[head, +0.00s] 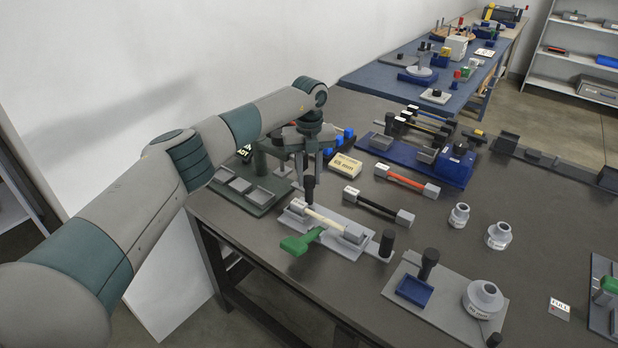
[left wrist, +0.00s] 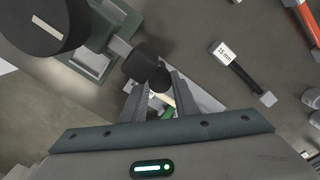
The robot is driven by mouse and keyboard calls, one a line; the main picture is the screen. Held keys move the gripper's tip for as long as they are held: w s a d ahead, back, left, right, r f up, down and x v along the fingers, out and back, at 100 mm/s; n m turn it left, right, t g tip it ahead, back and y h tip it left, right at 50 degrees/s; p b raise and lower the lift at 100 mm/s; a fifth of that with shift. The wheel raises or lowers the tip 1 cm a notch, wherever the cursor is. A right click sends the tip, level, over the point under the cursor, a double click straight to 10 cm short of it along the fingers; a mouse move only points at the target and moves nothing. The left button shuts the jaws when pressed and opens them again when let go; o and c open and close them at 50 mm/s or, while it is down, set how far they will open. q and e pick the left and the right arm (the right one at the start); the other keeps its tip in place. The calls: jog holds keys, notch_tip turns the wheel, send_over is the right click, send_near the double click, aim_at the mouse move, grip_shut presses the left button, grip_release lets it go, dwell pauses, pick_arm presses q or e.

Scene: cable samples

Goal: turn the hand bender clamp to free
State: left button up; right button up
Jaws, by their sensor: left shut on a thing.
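The hand bender is a light grey plate (head: 342,247) near the table's front edge, with a cream cable sample (head: 325,221) lying along it between grey end blocks. A green lever (head: 300,243) sticks out at its front. A black upright handle (head: 309,188), apparently the clamp's, stands at its left end. My left gripper (head: 306,172) points down from above and is shut on this black handle. In the left wrist view the black handle (left wrist: 147,63) shows at the fingertips, and a bit of green lies beyond. The clamp's base is mostly hidden. My right gripper is out of view.
A dark green fixture (head: 240,198) with grey trays stands close left of the bender. A cream box (head: 345,165) and a black cable sample (head: 378,205) lie behind it. A grey plate with a blue tray (head: 414,291) is to the right.

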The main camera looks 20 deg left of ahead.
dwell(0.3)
pick_arm(q)
jog(key=o, duration=1.1)
jog(key=shift+c, duration=0.2)
jog(key=shift+r, duration=0.1)
jog(key=shift+r, duration=0.45)
notch_tip(320, 180, up, 16)
jog(key=b, duration=0.3)
jog(key=shift+r, duration=0.2)
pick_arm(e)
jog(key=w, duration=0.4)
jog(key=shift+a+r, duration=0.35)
